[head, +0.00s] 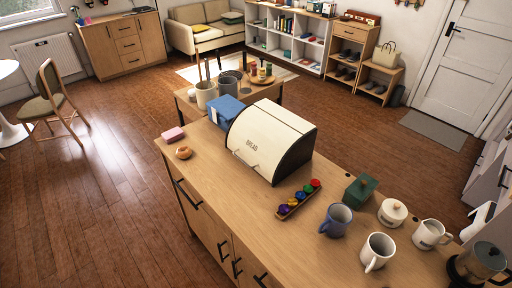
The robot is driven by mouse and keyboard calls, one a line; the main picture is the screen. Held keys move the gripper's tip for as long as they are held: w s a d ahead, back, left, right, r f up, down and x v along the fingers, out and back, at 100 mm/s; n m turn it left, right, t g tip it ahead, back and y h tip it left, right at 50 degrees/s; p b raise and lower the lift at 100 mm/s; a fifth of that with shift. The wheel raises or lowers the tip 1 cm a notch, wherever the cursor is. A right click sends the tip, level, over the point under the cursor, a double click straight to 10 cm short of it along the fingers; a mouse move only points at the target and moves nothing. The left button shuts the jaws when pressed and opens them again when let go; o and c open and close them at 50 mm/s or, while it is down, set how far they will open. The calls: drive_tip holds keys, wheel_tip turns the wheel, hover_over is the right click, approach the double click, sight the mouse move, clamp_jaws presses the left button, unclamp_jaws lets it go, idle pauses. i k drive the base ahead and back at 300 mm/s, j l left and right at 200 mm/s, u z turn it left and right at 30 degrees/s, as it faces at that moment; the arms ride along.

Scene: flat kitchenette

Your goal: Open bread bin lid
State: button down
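The bread bin (271,140) is cream with black end panels and the word "BREAD" on its curved front. It stands upright on the wooden counter (228,176), near the middle of the head view. Its lid (262,128) is down and looks closed. A small light handle (244,163) shows low on its front. The inside of the bin is hidden. My gripper is not in this view.
A donut (184,152) and pink block (173,134) lie left. A tray of coloured pods (298,199), a blue mug (337,219) and a white mug (378,251) stand right. Counter in front of the bin is clear.

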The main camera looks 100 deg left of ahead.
sight(261, 140)
drive_tip(key=u, duration=3.25)
drive_tip(key=i+j+u, duration=0.1)
drive_tip(key=i, duration=0.5)
drive_tip(key=i+j+u, duration=0.1)
drive_tip(key=i, duration=0.5)
drive_tip(key=j, duration=0.1)
